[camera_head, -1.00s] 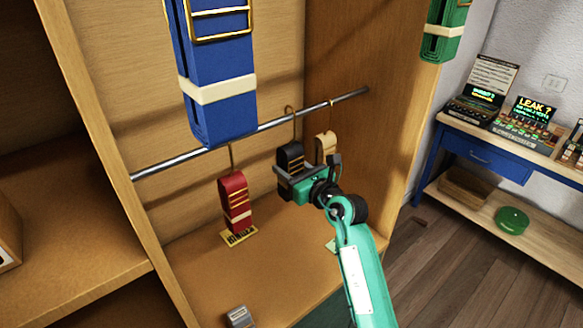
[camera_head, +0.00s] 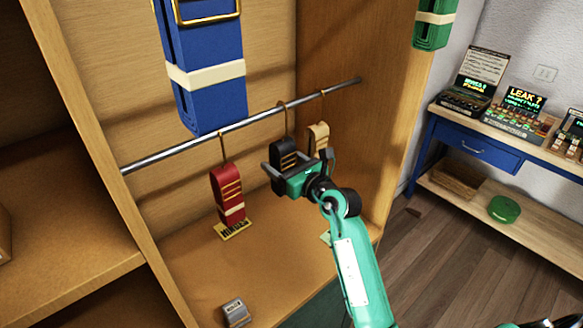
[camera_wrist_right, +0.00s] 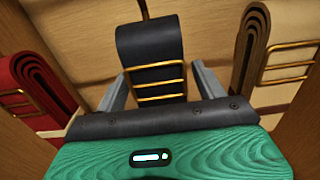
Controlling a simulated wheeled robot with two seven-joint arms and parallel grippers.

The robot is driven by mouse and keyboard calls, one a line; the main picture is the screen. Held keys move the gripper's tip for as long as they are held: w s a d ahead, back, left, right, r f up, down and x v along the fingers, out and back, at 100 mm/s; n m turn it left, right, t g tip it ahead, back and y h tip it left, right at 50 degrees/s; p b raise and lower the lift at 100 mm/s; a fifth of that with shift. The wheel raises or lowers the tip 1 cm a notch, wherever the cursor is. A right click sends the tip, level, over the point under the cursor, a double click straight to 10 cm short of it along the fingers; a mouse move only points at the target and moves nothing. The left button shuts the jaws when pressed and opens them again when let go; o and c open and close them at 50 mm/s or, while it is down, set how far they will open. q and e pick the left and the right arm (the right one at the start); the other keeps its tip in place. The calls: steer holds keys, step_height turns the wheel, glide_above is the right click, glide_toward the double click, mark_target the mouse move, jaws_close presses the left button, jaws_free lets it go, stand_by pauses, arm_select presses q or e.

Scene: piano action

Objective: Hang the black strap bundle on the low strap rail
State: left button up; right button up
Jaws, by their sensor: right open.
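The black strap bundle (camera_head: 283,148) hangs upright from a thin hook looped over the low metal strap rail (camera_head: 200,147), between a red and a tan bundle. My right gripper (camera_head: 289,168) is open at its lower front. In the right wrist view, the black bundle (camera_wrist_right: 150,55) with its gold bands stands between my two grey fingers (camera_wrist_right: 160,90), one on each side, with small gaps visible. Its lower end is hidden behind my gripper's body. My left gripper is not in view.
The red strap bundle (camera_head: 228,193) hangs to the left and the tan one (camera_head: 318,138) close to the right. A large blue bundle (camera_head: 205,80) hangs higher in front. A wooden side wall (camera_head: 350,130) bounds the right. A small grey object (camera_head: 236,313) sits on the shelf floor.

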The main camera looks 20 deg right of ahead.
steer(key=b+v, duration=0.4)
steer(key=v, duration=0.9)
steer(key=s+a+r+m+t+y, duration=0.2)
steer(key=s+r+m+t, duration=0.2)
steer(key=s+r+m, duration=0.15)
steer(key=s+d+f+m+h, duration=0.1)
steer(key=d+f+m+h, duration=0.1)
steer(key=d+m+h, duration=0.55)
steer(key=s+d+f+m+h, duration=0.2)
steer(key=m+h, duration=0.6)
steer(key=m, duration=0.7)
steer(key=s+a+f+m+g+y, duration=0.1)
steer(key=s+f+m+g, duration=0.3)
steer(key=f, duration=0.6)
steer(key=s+f+m+g+y, duration=0.1)
steer(key=s+f+m+g, duration=0.1)
steer(key=f+m+g, duration=0.6)
steer(key=s+a+f+n+g+y, duration=0.2)
steer(key=s+a+f+g+y, duration=0.4)
steer(key=s+a+f, duration=0.5)
step_height(320, 180, down, 31)
steer(key=s+d, duration=0.2)
steer(key=s+d+f+g, duration=0.2)
steer(key=s+d+f, duration=0.1)
steer(key=s+f, duration=1.6)
steer(key=shift+f+h, duration=0.35)
steer(key=shift+f, duration=0.2)
